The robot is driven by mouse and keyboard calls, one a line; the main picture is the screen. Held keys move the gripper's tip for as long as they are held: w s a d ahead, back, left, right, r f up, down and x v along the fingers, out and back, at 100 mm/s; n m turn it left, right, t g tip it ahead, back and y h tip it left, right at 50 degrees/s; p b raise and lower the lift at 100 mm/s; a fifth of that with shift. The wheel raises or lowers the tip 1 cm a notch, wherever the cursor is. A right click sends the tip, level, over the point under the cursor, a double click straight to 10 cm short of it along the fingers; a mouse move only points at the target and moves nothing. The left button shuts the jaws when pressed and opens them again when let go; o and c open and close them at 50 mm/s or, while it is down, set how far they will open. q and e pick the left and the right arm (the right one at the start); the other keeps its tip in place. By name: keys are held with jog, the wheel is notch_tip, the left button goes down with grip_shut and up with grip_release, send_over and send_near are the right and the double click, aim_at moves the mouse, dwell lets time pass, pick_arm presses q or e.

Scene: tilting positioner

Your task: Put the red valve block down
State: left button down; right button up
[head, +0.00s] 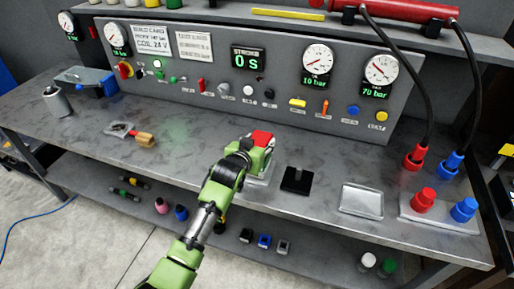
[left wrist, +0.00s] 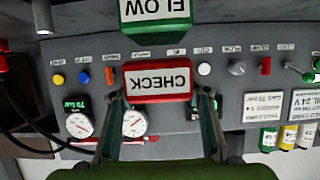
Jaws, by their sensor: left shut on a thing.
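The red valve block (head: 262,138), marked CHECK, is gripped by my left gripper (head: 256,146) above the front part of the bench. In the left wrist view the red block (left wrist: 158,82) sits between the two fingertips (left wrist: 160,98), and the picture is upside down. A green block marked FLOW (left wrist: 158,18) shows beyond it, lower in the real scene, with a strip of panel visible between the two. In the head view my gripper and arm hide most of what is under the red block. My right gripper is not in view.
A control panel (head: 215,90) stands behind. The bench left of my gripper has free room.

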pick_arm(q)
jog(key=shift+f+b, duration=0.4)
jog(key=shift+f, duration=0.35)
jog(key=shift+w+f, duration=0.1)
jog(key=shift+f, duration=0.1)
jog(key=shift+w, duration=0.1)
jog(key=shift+r, duration=0.1)
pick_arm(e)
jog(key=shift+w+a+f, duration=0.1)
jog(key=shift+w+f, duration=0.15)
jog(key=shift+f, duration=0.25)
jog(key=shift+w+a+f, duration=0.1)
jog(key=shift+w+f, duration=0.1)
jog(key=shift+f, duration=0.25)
pick_arm(q)
jog(key=c, duration=1.6)
grip_release()
jog(key=shift+s+f, duration=0.25)
jog(key=shift+f, duration=0.1)
jog(key=o, duration=0.5)
jog(key=shift+a, duration=0.1)
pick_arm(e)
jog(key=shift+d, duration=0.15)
pick_arm(q)
jog(key=shift+r, duration=0.15)
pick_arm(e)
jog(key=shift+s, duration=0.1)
